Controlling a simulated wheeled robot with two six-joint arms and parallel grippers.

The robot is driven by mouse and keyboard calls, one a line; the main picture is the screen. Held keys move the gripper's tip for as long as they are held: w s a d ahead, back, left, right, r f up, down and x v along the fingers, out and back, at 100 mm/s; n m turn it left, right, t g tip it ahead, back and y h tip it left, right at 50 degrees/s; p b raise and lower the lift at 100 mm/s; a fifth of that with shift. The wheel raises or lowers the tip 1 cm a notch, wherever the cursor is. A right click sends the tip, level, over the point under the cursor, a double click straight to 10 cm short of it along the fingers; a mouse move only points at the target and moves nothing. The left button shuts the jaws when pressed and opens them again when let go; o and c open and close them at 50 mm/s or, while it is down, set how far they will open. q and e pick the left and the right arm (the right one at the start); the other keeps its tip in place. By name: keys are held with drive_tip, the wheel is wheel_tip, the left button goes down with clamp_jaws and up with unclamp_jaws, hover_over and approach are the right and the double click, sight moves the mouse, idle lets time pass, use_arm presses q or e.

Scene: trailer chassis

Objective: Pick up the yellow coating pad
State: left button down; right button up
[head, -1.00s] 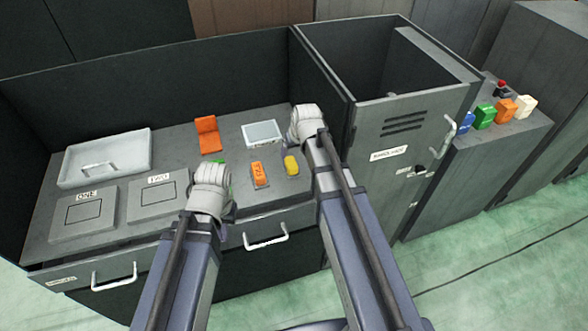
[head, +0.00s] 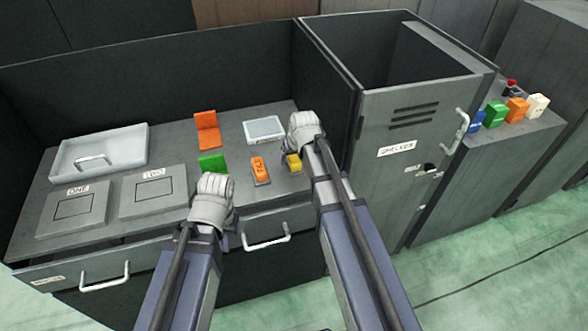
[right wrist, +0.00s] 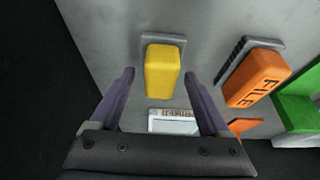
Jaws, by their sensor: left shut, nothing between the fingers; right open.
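The yellow coating pad (head: 294,163) sits on the worktop, partly covered by my right gripper in the head view. In the right wrist view the yellow pad (right wrist: 164,72) rests on a grey holder, ahead of and between the open fingers of my right gripper (right wrist: 158,82). The fingers do not appear to touch it. My right gripper (head: 303,138) also shows in the head view, just above and right of the pad. My left gripper (head: 211,195) is shut and empty over the front of the worktop, in front of a green block.
An orange FILE block (head: 260,170) stands left of the pad. A green block (head: 212,163), an orange holder (head: 207,131) and a small framed tray (head: 263,130) are near. A tall open cabinet (head: 400,150) rises at right. Panels ONE (head: 72,207) and TWO (head: 153,190) lie at left.

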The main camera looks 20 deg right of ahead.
clamp_jaws()
idle(0.7)
